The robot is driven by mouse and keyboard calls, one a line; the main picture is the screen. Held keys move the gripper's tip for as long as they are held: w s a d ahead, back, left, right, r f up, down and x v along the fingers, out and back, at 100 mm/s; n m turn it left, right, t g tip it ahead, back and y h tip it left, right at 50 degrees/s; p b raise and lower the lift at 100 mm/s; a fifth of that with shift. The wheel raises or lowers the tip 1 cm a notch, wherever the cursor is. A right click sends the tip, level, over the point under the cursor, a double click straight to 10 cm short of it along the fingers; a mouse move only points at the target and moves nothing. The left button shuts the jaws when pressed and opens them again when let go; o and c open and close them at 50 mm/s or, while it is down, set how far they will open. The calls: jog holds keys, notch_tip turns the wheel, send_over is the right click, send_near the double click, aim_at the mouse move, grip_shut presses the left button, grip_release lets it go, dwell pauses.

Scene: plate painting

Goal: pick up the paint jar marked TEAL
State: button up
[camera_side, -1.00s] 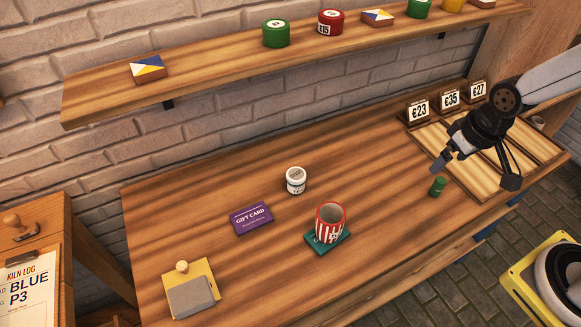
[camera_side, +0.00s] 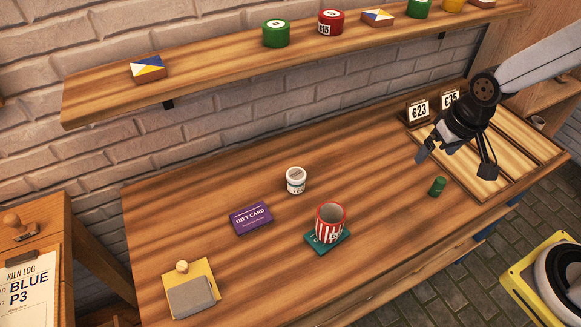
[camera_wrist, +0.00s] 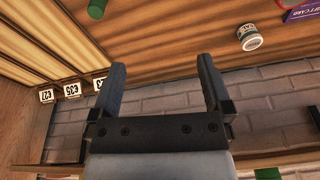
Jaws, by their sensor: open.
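A white paint jar (camera_side: 296,180) stands upright near the middle of the table, with a label too small to read in the side view. It also shows in the wrist view (camera_wrist: 249,38), at the upper right, with dark lettering I cannot make out for sure. My gripper (camera_side: 453,151) is above the right part of the table, well to the right of the white jar and apart from it. In the wrist view my gripper (camera_wrist: 163,80) has its two fingers spread with nothing between them.
A small green cylinder (camera_side: 437,187) stands below my gripper. A red-striped cup (camera_side: 330,220) sits on a teal card (camera_side: 338,245). A purple gift card (camera_side: 251,218) lies left of the jar. Price signs (camera_side: 418,111) and wooden trays (camera_side: 490,183) are at right. A shelf (camera_side: 210,75) hangs above.

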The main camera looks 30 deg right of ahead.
jog(key=w+a+f+m, duration=0.1)
jog(key=w+a+m, duration=0.3)
jog(key=w, duration=0.4)
jog(key=m+g, duration=0.2)
jog(key=m, duration=1)
send_over(296, 174)
jog(key=f, duration=1.1)
jog(key=shift+d, duration=0.3)
jog(key=shift+a+f+m, duration=0.3)
jog(key=shift+a, duration=0.1)
jog(key=shift+f, duration=1.3)
jog(key=shift+d+f, duration=0.15)
jog(key=shift+f, duration=2.45)
jog(key=c, duration=1.3)
